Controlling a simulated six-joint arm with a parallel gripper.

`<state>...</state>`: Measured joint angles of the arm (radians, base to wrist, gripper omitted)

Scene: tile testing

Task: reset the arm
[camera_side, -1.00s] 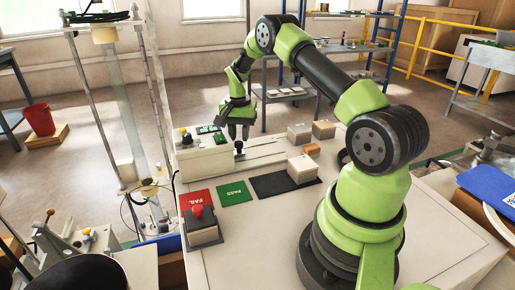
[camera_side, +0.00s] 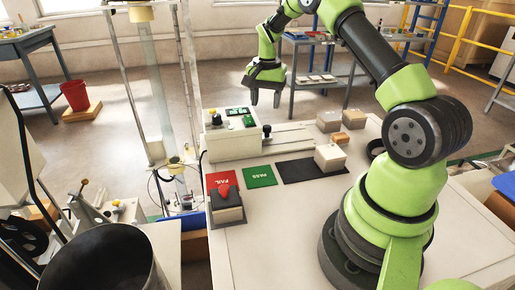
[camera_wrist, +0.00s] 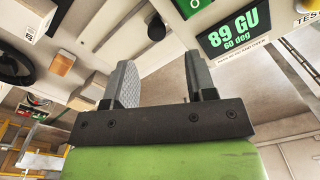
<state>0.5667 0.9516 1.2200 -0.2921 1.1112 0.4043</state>
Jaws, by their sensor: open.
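My green arm reaches over the back of the white workbench. My gripper (camera_side: 266,98) hangs above the testing unit (camera_side: 232,143), apart from it, with its jaws open and empty. In the wrist view my gripper (camera_wrist: 162,85) shows two grey fingers spread apart with nothing between them. A black knob (camera_side: 267,131) stands on the slide beside the unit, below my gripper. The wrist view shows a display (camera_wrist: 232,37) reading "89 GU 60 deg".
A red FAIL mat (camera_side: 221,179), a green PASS mat (camera_side: 260,176) and a dark mat (camera_side: 297,172) lie in front. A pale block (camera_side: 329,158) is on the dark mat's right end. More blocks (camera_side: 328,121) and an orange piece (camera_side: 341,138) stand behind.

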